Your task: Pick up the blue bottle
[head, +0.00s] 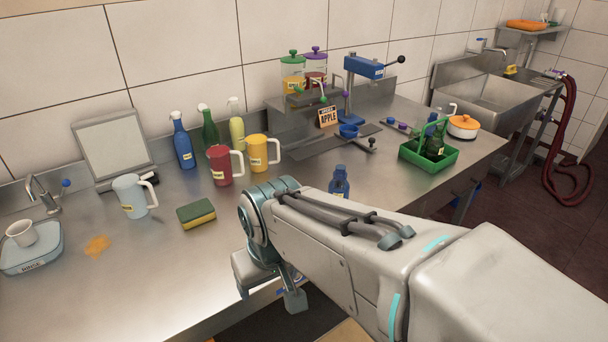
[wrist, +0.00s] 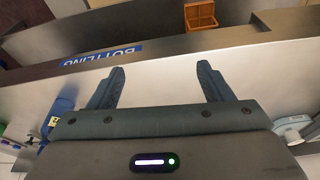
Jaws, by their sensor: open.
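A small blue bottle (head: 339,183) with a label stands upright on the steel counter near its front edge, its lower part hidden behind my arm in the head view. A blue bottle (wrist: 60,112) also shows at the left of the wrist view, beside my left finger and apart from it. My gripper (wrist: 160,67) is open and empty, with bare counter between the fingers. In the head view the gripper is low at the counter's front edge, left of the small bottle, and mostly hidden by the arm.
Red (head: 220,165) and yellow (head: 258,152) mugs, a white mug (head: 132,195) and a sponge (head: 196,213) stand left of the small bottle. A green caddy (head: 428,153) stands to its right. Counter between sponge and bottle looks clear.

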